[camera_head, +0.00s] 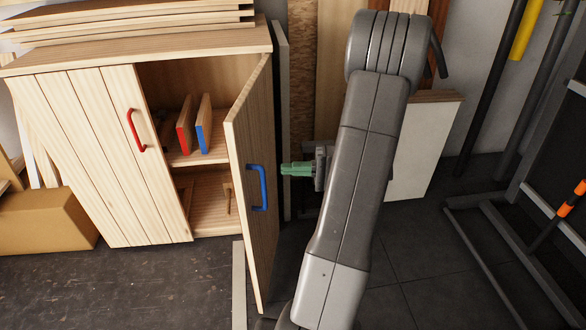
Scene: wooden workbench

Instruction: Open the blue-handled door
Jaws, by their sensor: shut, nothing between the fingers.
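The blue-handled door (251,200) is the right door of a wooden cabinet (158,45). It stands swung well out from the cabinet front, and the shelves behind it show. Its blue handle (259,188) is on the face turned to the right. My gripper (284,169), with green fingers, is shut and empty. In the picture it is just right of the door and a little above and right of the blue handle. A gap shows between the fingertips and the handle. Part of the gripper's wrist is hidden behind my arm.
The left door (85,150) has a red handle (136,130) and is shut. Red-edged and blue-edged boards (196,125) stand on the shelf. A cardboard box (40,222) is at left. A dark metal rack (500,250) stands at right.

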